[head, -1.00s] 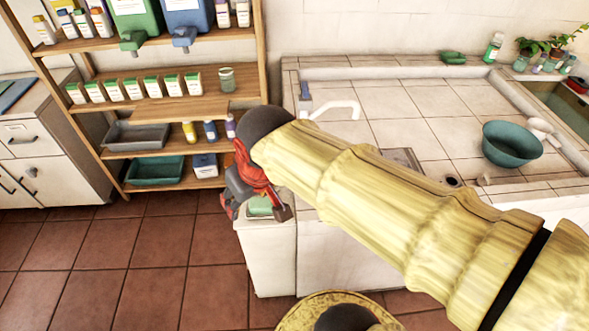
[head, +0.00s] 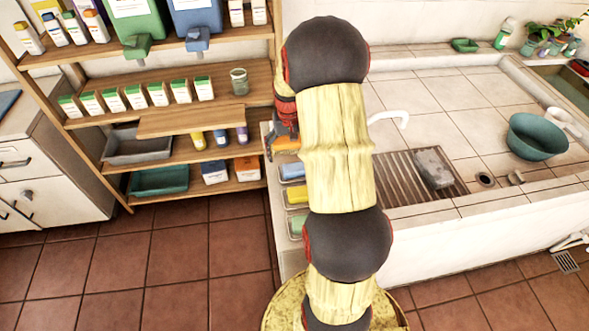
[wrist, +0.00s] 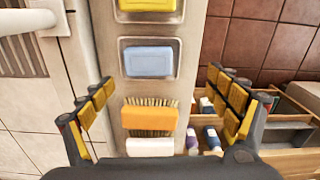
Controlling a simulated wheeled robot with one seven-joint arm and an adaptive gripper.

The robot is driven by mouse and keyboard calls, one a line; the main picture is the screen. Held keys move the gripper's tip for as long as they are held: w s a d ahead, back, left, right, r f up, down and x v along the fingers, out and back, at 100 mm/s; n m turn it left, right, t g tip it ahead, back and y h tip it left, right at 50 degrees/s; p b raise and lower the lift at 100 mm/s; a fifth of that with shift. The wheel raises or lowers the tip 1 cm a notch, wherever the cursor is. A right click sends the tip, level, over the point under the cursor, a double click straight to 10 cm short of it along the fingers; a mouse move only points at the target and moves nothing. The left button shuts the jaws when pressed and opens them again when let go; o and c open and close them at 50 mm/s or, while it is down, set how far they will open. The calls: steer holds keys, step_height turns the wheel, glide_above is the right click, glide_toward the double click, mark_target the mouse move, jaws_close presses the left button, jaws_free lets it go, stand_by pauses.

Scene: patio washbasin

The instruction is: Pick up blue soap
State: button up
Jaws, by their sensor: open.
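The blue soap (wrist: 149,61) lies in a shallow recess of a pale tray strip (wrist: 184,88) in the wrist view, ahead of my gripper. It also shows in the head view (head: 292,170), just below my gripper and partly hidden by my arm. A yellow soap (wrist: 148,5) lies beyond it in the wrist view; in the head view the yellow soap (head: 297,195) sits between the blue soap and a green soap (head: 298,227). My gripper (wrist: 160,77) is open, with its fingers spread wide on both sides of the strip and nothing held.
An orange brush (wrist: 150,118) and a white block (wrist: 150,147) lie nearer my palm than the blue soap. A wooden shelf (head: 200,121) with bottles and boxes stands to the left. The sink counter (head: 440,105) with a teal bowl (head: 538,137) is on the right.

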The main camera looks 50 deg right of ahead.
mark_target(295, 167)
steer(key=f, duration=0.1)
steer(key=d+f, duration=0.1)
steer(key=s+d+f, duration=0.1)
steer(key=f, duration=0.1)
steer(key=shift+w+d+f+b, duration=0.1)
steer(key=shift+f+b, duration=1.4)
steer(key=shift+f, duration=1.6)
steer(key=shift+r, duration=0.1)
steer(key=c, duration=1.4)
steer(key=shift+o, duration=0.2)
step_height(295, 167, up, 10)
steer(key=p, duration=0.3)
